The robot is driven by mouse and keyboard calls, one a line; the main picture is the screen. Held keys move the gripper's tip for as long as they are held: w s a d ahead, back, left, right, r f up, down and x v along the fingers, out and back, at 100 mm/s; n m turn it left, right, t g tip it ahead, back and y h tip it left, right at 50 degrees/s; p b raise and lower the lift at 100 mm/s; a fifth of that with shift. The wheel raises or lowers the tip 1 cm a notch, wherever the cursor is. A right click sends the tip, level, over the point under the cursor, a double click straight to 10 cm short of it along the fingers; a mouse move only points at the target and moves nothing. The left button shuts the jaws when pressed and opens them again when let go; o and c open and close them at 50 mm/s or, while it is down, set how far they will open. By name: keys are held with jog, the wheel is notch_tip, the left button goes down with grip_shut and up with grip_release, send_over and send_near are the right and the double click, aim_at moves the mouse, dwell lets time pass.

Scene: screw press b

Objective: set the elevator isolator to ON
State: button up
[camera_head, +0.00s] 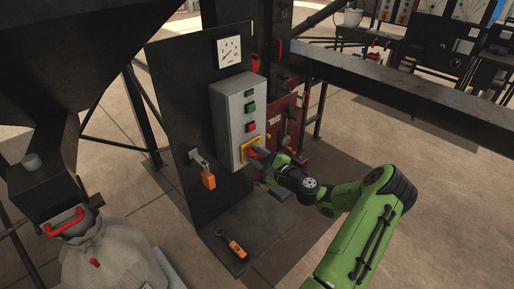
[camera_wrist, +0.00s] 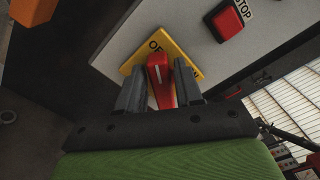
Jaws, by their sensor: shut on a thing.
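The isolator is a red rotary handle (camera_wrist: 161,80) on a yellow plate (camera_wrist: 180,52) at the bottom of a grey control box (camera_head: 222,127). In the head view, my gripper (camera_head: 258,154) reaches the yellow plate (camera_head: 251,146) from the right and hides most of the handle.
A red stop button (camera_wrist: 228,20) sits near the isolator. Green (camera_head: 249,107) and red (camera_head: 250,127) buttons are above it on the box. An orange padlock (camera_head: 208,180) hangs left of the box. An orange-handled tool (camera_head: 235,246) lies on the base plate below.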

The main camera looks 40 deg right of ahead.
jog(key=m+p, duration=0.2)
jog(key=m, duration=0.1)
jog(key=d+m+p, duration=0.1)
jog(key=m+p, duration=0.2)
jog(key=m, duration=0.1)
jog(key=m+p, duration=0.3)
jog(key=m, duration=0.1)
jog(key=shift+d+r, duration=0.15)
jog(key=shift+r, duration=0.15)
jog(key=shift+m, duration=0.3)
grip_shut()
jog(key=o, duration=0.8)
grip_release()
